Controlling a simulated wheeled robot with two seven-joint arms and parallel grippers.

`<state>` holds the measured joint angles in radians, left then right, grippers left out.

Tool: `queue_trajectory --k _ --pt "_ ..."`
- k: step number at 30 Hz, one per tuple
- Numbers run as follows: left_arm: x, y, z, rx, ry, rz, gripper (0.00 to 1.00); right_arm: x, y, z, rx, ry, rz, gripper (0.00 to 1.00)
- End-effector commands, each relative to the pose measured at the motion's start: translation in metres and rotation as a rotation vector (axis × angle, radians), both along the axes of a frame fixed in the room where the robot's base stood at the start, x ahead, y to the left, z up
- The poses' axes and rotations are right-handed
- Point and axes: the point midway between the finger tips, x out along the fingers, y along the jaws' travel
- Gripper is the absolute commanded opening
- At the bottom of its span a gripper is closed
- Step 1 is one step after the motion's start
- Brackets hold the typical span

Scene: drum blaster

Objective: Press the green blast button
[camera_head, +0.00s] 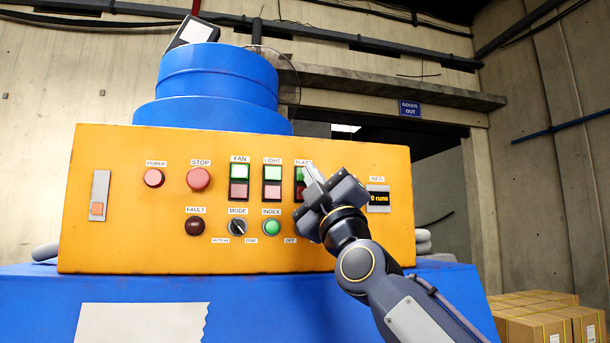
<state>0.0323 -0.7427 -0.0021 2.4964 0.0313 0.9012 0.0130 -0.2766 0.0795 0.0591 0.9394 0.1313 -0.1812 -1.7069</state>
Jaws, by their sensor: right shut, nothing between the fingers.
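The blast button pair (299,173) sits on the orange control panel (130,240), under a label that reads as BLAST and is partly covered. Its green upper part shows just left of my gripper, with a dark red part below it. My right gripper (308,177) is shut and empty, its fingertips in front of the right side of the blast buttons. I cannot tell whether the fingertips touch the green button. My left gripper is out of view.
Fan buttons (239,181) and light buttons (272,182) are left of the blast pair. A stop button (199,179), mode knob (237,228) and green index button (271,228) are nearby. Cardboard boxes (545,318) stand at lower right.

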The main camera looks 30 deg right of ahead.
Motion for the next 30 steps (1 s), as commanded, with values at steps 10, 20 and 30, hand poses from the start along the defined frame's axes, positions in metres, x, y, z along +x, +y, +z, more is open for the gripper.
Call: queue_trajectory --k 10,20,30 --pt "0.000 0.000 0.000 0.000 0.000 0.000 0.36 0.007 -0.001 0.000 -0.001 0.000 -0.001 0.00" --pt "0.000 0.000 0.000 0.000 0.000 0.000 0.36 0.008 -0.002 0.000 0.000 0.000 0.000 0.00" --pt "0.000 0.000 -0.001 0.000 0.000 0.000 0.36 0.011 -0.003 0.000 -0.001 0.000 -0.001 0.00"
